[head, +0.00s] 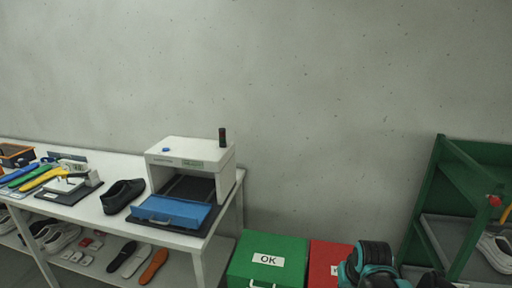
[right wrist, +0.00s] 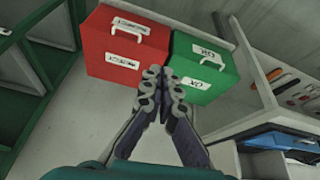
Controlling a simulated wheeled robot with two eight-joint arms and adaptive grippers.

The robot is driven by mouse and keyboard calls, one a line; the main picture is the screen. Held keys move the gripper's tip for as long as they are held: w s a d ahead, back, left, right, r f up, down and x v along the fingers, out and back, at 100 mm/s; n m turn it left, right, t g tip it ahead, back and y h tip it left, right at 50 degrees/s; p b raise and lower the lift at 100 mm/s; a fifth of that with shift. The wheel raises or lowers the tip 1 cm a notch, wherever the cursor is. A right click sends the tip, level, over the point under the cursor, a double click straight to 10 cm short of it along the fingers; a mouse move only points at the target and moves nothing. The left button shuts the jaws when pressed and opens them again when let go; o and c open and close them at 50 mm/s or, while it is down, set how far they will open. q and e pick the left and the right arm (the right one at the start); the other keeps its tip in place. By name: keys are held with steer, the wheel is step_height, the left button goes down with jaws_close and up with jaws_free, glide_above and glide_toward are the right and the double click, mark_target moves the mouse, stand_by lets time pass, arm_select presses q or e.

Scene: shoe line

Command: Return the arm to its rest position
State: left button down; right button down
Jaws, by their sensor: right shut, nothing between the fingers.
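My right gripper (right wrist: 160,74) shows in the right wrist view with its two fingers together and nothing held. It points toward the red box (right wrist: 122,43) and the green box (right wrist: 204,66), which appear beyond its fingertips. I cannot tell the exact gap to them. In the head view only a teal and black part of my right arm (head: 372,262) shows at the bottom right, in front of the red box. The right fingers are not clearly visible there. My left arm and left gripper are in neither view.
A white table (head: 100,208) at the left holds a white machine with a blue tray (head: 172,211), a black shoe (head: 122,195) and coloured insoles. A green rack (head: 426,190) with a pale shoe stands at the right. The OK-labelled green box (head: 268,252) is between them.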

steer(key=s+a+t, duration=0.1)
steer(key=s+a, duration=0.2)
steer(key=s, duration=0.4)
steer(key=s+a+n+t, duration=0.1)
steer(key=s+a, duration=0.3)
steer(key=s, duration=0.3)
steer(key=shift+f+y, duration=0.15)
steer(key=shift+y, duration=0.15)
